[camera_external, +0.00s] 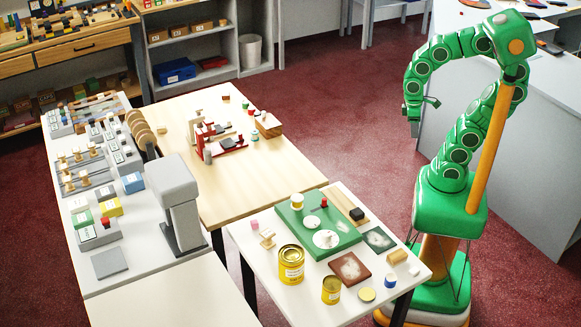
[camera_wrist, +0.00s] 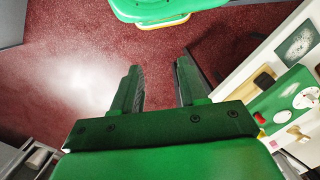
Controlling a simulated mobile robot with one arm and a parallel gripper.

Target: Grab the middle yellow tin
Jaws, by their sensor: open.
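Three yellow tins stand on the white table in the external view. The largest yellow tin (camera_external: 291,266) is near the green board's front edge. A mid-sized yellow tin (camera_external: 331,291) stands to its right and nearer the camera. The smallest, a yellow and white tin (camera_external: 297,202), stands on the green board. My gripper (camera_external: 421,108) hangs high at the right, beyond the table and well away from the tins. In the wrist view my gripper (camera_wrist: 158,70) has its two fingers apart with only red floor between them. No yellow tin is clearly seen there.
The green board (camera_external: 345,239) holds white discs. A dark red patterned tile (camera_external: 350,269), a dark green tile (camera_external: 379,239) and a flat yellow lid (camera_external: 366,295) lie near the tins. A grey stand (camera_external: 176,205) rises left of the table. Red floor is clear behind.

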